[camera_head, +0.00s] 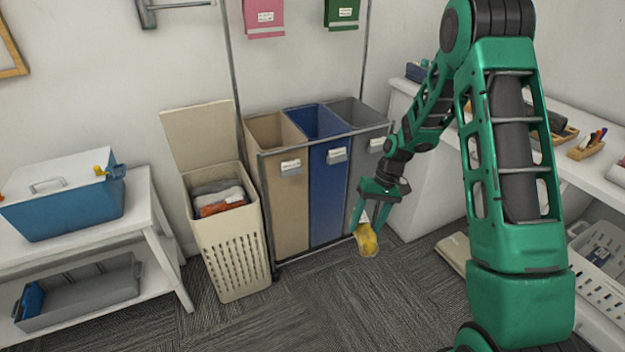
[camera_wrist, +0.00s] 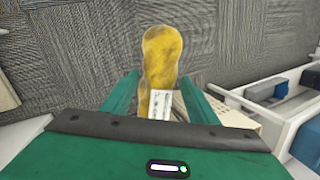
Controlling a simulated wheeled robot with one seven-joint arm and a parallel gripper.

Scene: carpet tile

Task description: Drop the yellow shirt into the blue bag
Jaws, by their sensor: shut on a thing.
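My gripper (camera_head: 383,197) is shut on the yellow shirt (camera_head: 366,240), which hangs bunched below the fingers in front of the sorter's grey compartment. In the wrist view the yellow shirt (camera_wrist: 162,60) sticks out beyond my gripper (camera_wrist: 160,95), with a white label near the fingers. The blue bag (camera_head: 328,180) is the middle compartment of a three-part sorter, open at the top. The shirt is to the right of the blue bag and below its rim. The inside bottom of the bag is hidden.
A tan bag (camera_head: 279,200) and a grey bag (camera_head: 362,160) flank the blue one. A lidded beige hamper (camera_head: 232,245) holding clothes stands left. A white bench (camera_head: 150,215) bears a blue cooler (camera_head: 62,200). A white counter (camera_head: 575,165) is at right. Carpet (camera_head: 330,305) in front is clear.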

